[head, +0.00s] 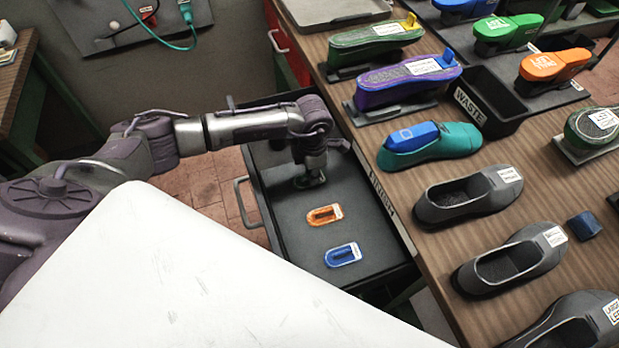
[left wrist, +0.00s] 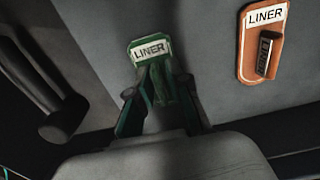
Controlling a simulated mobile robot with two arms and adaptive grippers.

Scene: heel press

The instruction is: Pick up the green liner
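The green liner (left wrist: 150,50) lies on the drawer floor, its white LINER label showing past my fingers in the left wrist view. My left gripper (head: 310,178) points down over it in the drawer, and it hides most of the liner in the head view. In the left wrist view the two fingers of the left gripper (left wrist: 160,95) stand on either side of the liner's middle. I cannot tell whether they press on it. The liner looks flat on the floor, not raised. My right gripper is in neither view.
The open dark drawer (head: 278,222) also holds an orange liner (head: 324,215) and a blue liner (head: 343,254), nearer the front. The wooden bench (head: 420,255) to the right carries several shoes and lasts, and a black WASTE bin (head: 490,110).

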